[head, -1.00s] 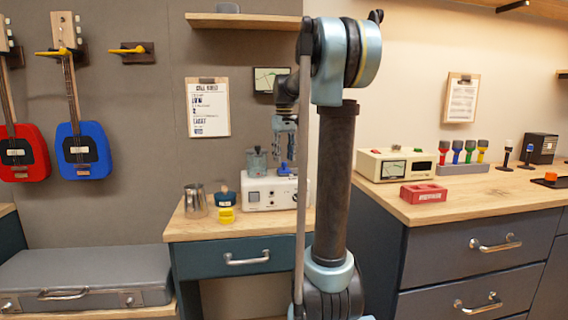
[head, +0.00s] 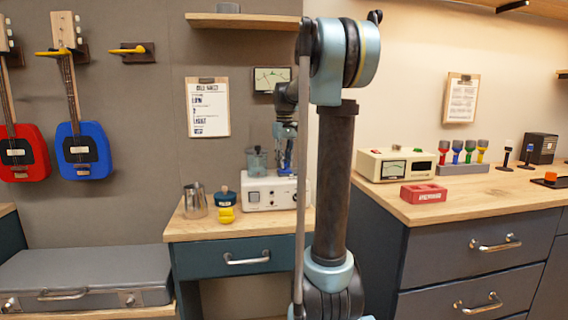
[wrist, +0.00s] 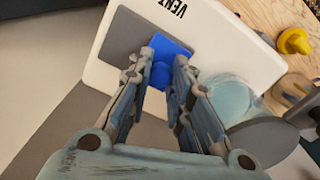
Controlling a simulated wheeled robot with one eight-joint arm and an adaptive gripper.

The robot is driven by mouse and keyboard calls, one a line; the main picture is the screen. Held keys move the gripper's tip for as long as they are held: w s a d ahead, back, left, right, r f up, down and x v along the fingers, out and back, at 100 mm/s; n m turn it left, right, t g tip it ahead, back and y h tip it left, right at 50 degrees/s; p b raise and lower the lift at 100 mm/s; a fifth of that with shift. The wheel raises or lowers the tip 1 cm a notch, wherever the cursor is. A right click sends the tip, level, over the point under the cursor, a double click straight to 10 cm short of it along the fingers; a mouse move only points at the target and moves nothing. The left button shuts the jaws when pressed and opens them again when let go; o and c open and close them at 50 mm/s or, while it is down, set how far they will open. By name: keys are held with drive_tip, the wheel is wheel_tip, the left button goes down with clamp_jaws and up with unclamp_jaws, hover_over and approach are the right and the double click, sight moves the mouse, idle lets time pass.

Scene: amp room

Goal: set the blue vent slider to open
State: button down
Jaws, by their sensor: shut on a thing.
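The blue vent slider (wrist: 172,50) sits on the white box in the wrist view, with a grey plate beside it and the word VENT printed near it. My gripper (wrist: 164,62) has its two fingers on either side of the slider's blue knob and is shut on it. In the head view my gripper (head: 285,165) reaches down at the right part of the white box (head: 262,196), and the slider is mostly hidden behind the fingers.
A wall meter (head: 272,80) hangs behind.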

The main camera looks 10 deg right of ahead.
sight(298, 170)
drive_tip(key=shift+d, duration=2.65)
drive_tip(key=c, duration=1.5)
unclamp_jaws()
drive_tip(key=shift+d, duration=0.1)
drive_tip(key=shift+o, duration=0.2)
drive_tip(key=shift+r, duration=0.45)
wheel_tip(298, 170, up, 11)
